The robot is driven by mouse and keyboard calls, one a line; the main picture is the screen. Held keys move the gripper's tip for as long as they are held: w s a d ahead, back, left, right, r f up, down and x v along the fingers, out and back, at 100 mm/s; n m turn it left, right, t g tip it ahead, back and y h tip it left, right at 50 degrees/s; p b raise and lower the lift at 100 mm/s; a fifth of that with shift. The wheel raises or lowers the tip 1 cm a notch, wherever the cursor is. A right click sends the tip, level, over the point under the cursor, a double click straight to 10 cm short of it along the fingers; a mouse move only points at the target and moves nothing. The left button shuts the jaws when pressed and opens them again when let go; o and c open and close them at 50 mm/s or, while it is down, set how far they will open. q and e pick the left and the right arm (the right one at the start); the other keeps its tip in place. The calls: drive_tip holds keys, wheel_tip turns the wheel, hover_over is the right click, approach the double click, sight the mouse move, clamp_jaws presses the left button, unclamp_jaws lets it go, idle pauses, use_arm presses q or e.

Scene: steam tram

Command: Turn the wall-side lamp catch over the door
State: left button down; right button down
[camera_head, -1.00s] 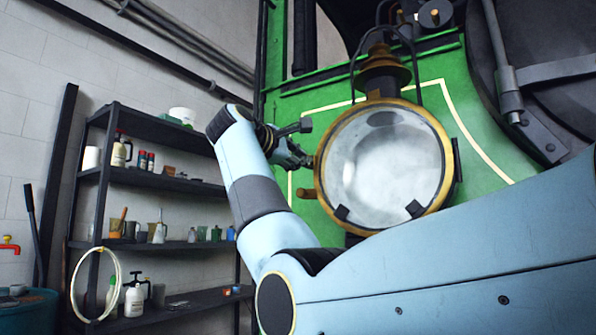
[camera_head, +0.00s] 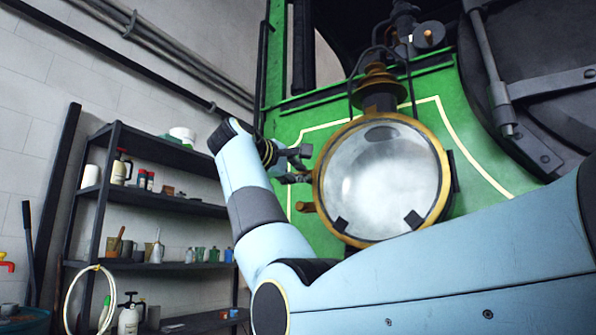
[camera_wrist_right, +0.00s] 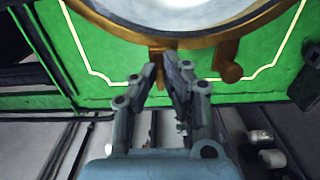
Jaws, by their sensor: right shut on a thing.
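The lamp (camera_head: 383,180) has a brass rim and a large round glass door and is mounted on the green front. My right gripper (camera_head: 298,165) is at the rim's left, wall-side edge. In the right wrist view its fingers (camera_wrist_right: 166,68) are closed around a small brass catch (camera_wrist_right: 158,50) at the lamp rim (camera_wrist_right: 200,40). The fingers hide part of the catch, so its exact turn is hard to tell. A brass knob (camera_head: 305,207) sticks out below the gripper; it also shows in the right wrist view (camera_wrist_right: 229,70), beside the fingers. My left gripper is not seen.
Dark clips (camera_head: 342,224) sit on the lower rim. A dark shelf (camera_head: 165,199) with bottles and cans stands by the wall at left. Pipes run along the wall above. My pale blue arm crosses the lower right, in front of the green panel.

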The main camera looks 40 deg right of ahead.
drive_tip(key=c, duration=1.4)
unclamp_jaws()
drive_tip(key=shift+r, duration=0.1)
drive_tip(key=shift+c, duration=0.2)
drive_tip(key=v, duration=1.2)
